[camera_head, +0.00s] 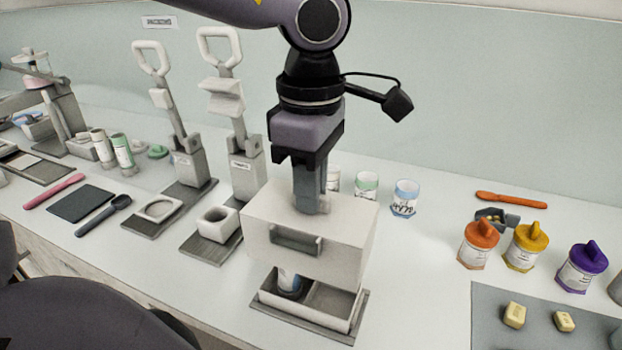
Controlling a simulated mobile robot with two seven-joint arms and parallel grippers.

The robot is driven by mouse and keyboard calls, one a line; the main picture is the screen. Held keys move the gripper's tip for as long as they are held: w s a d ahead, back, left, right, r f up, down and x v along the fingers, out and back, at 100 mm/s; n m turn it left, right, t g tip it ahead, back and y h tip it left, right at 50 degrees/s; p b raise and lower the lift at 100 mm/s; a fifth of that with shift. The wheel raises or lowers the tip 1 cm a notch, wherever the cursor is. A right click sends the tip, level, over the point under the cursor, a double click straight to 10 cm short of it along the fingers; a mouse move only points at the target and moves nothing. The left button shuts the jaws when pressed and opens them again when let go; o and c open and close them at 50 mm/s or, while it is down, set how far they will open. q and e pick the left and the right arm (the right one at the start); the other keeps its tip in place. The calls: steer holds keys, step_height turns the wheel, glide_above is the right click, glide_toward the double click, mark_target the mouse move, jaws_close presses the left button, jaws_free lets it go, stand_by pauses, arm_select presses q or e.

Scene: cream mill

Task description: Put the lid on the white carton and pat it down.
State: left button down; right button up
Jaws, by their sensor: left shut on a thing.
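The white carton (350,321) stands open on a grey base near the front of the counter. A divider splits it into two compartments. My left gripper (311,203) points down from above and is shut on the lid's top. A gap shows between lid and carton at the front. My right gripper is not in view.
Two lever presses (245,178) stand to the left. Jars with blue (405,198) and green labels stand behind the lid. Orange, yellow and purple lidded jars (526,246) and a grey mat (486,318) with small yellow blocks are at the right. Counter right of the carton is clear.

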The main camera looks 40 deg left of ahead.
arm_select(q)
steer(key=shift+f, duration=0.55)
steer(key=shift+f+b, duration=0.1)
steer(key=shift+b, duration=0.5)
stand_by(0.4)
steer(key=shift+f, duration=0.1)
steer(key=shift+f+b, duration=1.45)
steer(key=shift+b, duration=0.15)
steer(key=shift+f, duration=0.25)
steer(key=shift+f+b, duration=1.2)
steer(key=shift+b, duration=0.15)
steer(key=shift+f+b, duration=0.25)
steer(key=shift+b, duration=0.15)
stand_by(0.4)
steer(key=shift+f+b, duration=0.25)
steer(key=shift+b, duration=0.05)
